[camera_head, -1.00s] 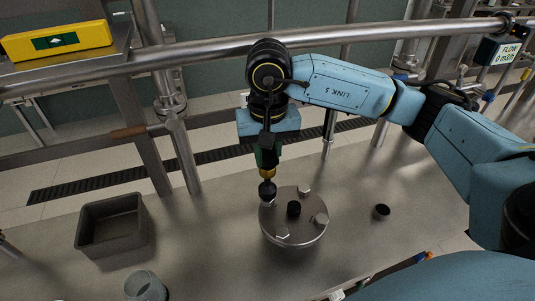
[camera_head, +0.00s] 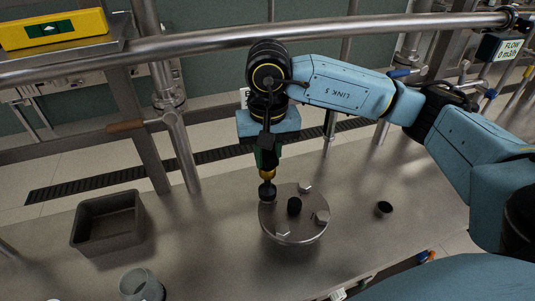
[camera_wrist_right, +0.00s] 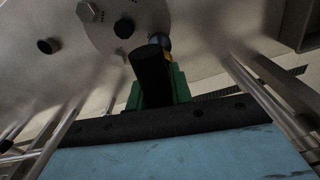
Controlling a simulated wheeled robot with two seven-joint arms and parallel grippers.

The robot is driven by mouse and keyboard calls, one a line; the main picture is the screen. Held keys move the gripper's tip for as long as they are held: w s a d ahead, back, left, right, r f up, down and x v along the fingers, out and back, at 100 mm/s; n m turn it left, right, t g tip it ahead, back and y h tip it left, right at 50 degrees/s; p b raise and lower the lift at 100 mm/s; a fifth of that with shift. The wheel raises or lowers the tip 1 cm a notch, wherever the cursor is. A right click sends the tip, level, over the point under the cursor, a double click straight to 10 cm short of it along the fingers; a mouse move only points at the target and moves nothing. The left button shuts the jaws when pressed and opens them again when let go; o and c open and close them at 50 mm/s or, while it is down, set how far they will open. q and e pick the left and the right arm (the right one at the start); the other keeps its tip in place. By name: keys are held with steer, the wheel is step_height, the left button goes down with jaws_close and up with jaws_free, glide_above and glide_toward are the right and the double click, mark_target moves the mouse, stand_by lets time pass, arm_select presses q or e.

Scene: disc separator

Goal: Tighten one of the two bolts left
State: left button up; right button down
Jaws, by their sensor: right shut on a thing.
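My right gripper (camera_head: 267,158) has green fingers shut on a driver tool with a gold collar and a black socket (camera_head: 267,190). The tool points down at the back-left edge of a round metal lid (camera_head: 270,222). The socket hides what is under it, and I cannot tell whether it touches a bolt. Bolt heads show at the lid's back (camera_head: 305,187), right (camera_head: 321,217) and front (camera_head: 283,231). A black knob (camera_head: 294,206) stands at the lid's centre. In the right wrist view, the black tool body (camera_wrist_right: 152,75) partly hides the lid (camera_wrist_right: 108,38). My left gripper is out of view.
A grey open bin (camera_head: 92,238) stands left on the metal bench, with a clear cup (camera_head: 140,284) in front of it. A small black ring (camera_head: 384,208) lies right of the lid. A steel rail (camera_head: 205,50) crosses behind my right arm. The bench between bin and lid is clear.

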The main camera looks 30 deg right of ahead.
arm_select(q)
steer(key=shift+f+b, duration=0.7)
steer(key=shift+b, duration=0.05)
